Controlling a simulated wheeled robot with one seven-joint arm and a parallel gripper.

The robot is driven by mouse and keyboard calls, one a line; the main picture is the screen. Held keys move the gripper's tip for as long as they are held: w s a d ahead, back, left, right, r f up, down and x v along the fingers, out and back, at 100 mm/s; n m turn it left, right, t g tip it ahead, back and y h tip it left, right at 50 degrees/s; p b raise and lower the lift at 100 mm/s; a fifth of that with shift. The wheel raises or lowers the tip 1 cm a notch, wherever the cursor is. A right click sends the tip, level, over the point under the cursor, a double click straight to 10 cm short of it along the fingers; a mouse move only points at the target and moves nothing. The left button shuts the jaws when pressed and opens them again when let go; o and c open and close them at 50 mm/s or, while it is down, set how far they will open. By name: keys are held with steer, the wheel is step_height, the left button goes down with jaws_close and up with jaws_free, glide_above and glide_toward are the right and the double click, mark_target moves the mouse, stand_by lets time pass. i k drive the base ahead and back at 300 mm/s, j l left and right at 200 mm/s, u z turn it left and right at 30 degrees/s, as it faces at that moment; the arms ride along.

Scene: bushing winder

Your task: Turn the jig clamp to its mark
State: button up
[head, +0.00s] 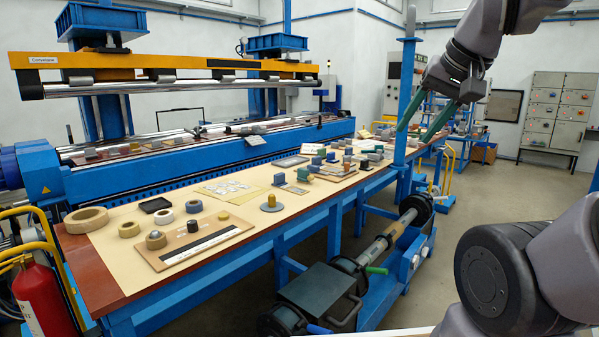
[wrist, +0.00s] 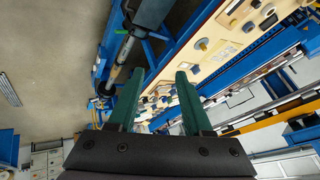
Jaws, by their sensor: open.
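I cannot tell for sure which thing is the jig clamp, and no mark can be made out at this size. Candidates on the long worktable (head: 130,268) are a round grey base with a yellow post (head: 271,201) and several small blue blocks, one of them a blue block (head: 279,180) near the middle. My gripper (head: 413,136) is at the upper right in the head view, above the table's far right part and apart from everything. Its two green fingers are spread and empty, and they also show in the wrist view (wrist: 157,73).
A blue upright post (head: 406,85) stands at the table's edge, close to my gripper in the picture. A winding machine with a yellow beam (head: 160,60) runs behind the table. A roller shaft (head: 385,240) lies below the front edge. Open floor (head: 505,190) is at right.

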mark_target(313, 168)
steer(key=i+l+u, duration=0.25)
steer(key=l, duration=0.4)
steer(key=i+l+u, duration=0.15)
steer(key=i+l, duration=0.15)
steer(key=i+l+u, duration=0.15)
steer(key=l, duration=0.3)
steer(key=i+l+u, duration=0.1)
steer(key=l, duration=0.3)
steer(key=i+l+u, duration=0.15)
steer(key=l, duration=0.25)
steer(key=i+l+u, duration=0.15)
steer(key=l, duration=0.25)
steer(key=k, duration=0.05)
